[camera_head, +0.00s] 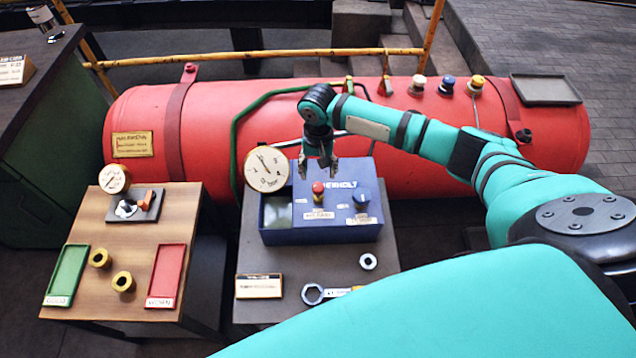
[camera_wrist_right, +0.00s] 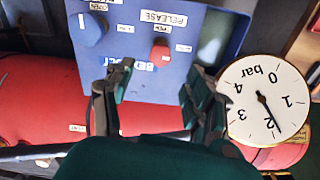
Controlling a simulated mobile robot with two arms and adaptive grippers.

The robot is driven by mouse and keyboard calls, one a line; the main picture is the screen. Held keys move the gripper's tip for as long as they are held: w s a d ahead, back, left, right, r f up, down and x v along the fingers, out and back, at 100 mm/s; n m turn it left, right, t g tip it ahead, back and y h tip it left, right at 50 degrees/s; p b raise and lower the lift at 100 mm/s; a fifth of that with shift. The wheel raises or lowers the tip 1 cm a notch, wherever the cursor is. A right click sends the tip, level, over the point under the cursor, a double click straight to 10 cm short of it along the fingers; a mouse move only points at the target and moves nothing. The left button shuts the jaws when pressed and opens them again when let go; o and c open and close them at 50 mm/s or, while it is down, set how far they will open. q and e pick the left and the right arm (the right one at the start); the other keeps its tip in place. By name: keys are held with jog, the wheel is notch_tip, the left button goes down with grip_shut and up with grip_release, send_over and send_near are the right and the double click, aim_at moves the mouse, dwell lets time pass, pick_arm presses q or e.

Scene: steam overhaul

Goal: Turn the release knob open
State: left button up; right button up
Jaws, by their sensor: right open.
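The red release knob (camera_head: 318,188) stands on the top of the blue valve box (camera_head: 280,236). It also shows in the right wrist view (camera_wrist_right: 160,52), near a label reading RELEASE. A blue knob (camera_head: 361,199) stands to its right on the same box and also shows in the wrist view (camera_wrist_right: 93,30). My right gripper (camera_head: 319,174) is open and empty, with its fingers pointing down above and behind the red knob. In the wrist view its two fingers (camera_wrist_right: 160,85) are apart, with the red knob beyond them and not between them. My left gripper is not in view.
A white dial gauge (camera_head: 267,168) stands at the box's left; its needle seems near 2 bar (camera_wrist_right: 265,100). A large red boiler (camera_head: 240,120) lies behind. A ring spanner (camera_head: 313,294) and a nut (camera_head: 368,261) lie in front. A wooden table (camera_head: 130,255) stands left.

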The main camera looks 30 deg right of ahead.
aim_at(318, 186)
notch_tip(318, 186, down, 6)
jog(key=shift+f, duration=0.85)
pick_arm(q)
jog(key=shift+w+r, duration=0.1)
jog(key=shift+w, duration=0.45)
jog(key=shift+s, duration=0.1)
pick_arm(e)
jog(key=shift+c, duration=0.4)
grip_shut()
